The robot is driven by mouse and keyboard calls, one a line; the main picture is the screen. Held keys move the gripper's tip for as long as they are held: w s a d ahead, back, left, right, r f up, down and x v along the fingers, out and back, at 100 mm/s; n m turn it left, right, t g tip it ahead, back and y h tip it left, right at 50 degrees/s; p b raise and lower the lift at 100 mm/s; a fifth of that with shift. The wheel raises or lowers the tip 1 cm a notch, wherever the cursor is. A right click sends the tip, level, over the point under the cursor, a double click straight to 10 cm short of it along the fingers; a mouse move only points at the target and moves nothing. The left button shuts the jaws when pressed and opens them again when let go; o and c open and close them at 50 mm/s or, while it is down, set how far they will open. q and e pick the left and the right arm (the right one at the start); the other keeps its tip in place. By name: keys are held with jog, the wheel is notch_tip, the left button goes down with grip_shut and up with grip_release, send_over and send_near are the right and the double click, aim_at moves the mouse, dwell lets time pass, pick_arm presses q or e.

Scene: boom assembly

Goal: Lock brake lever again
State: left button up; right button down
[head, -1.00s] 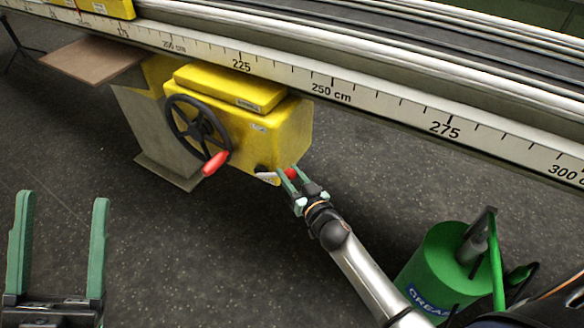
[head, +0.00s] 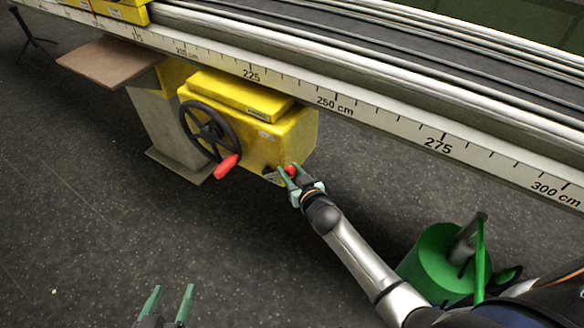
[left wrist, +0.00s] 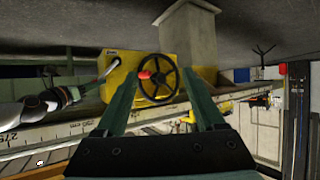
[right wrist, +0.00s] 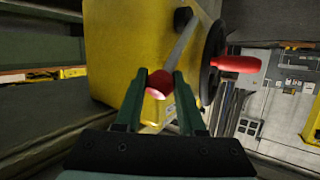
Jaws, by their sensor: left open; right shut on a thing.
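The brake lever is a metal rod with a red knob (right wrist: 160,83) on the yellow brake box (head: 290,140). In the head view the knob (head: 291,170) sits at the lower right of the box. My right gripper (head: 290,172) is shut on the red knob; in the right wrist view its fingers (right wrist: 160,90) lie on both sides of it. The rod (right wrist: 182,42) runs up from the knob to a dark pivot on the box. My left gripper (head: 170,298) is open and empty at the bottom of the head view, well away from the lever.
A black handwheel (head: 207,131) with a red handle (head: 227,166) is beside the lever on the box. The long rail with a centimetre scale (head: 335,103) runs above. A green grease canister (head: 436,262) stands near my right arm.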

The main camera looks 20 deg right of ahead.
jog(key=shift+w+a+r+g+p, duration=0.2)
jog(key=shift+r+p, duration=0.25)
jog(key=shift+p, duration=0.15)
jog(key=shift+w+a+r+g+p, duration=0.15)
jog(key=shift+r+p, duration=0.25)
jog(key=shift+p, duration=0.2)
jog(key=shift+w+p, duration=0.15)
jog(key=shift+p, duration=0.3)
pick_arm(q)
jog(key=s, duration=0.1)
jog(key=s+f+g, duration=0.1)
jog(key=s+d+g, duration=0.1)
jog(key=shift+s+f+n+p, duration=0.15)
jog(key=shift+f+n+p, duration=0.1)
jog(key=shift+n+p, duration=0.1)
pick_arm(e)
jog(key=shift+w+a+f+n+g+h, duration=0.1)
jog(key=shift+w+a+n+g+h, duration=0.15)
jog(key=shift+n+g, duration=0.2)
jog(key=shift+s+d, duration=0.1)
jog(key=c, duration=0.5)
grip_release()
jog(key=shift+c, duration=0.2)
jog(key=shift+o, duration=0.2)
jog(key=shift+s, duration=0.1)
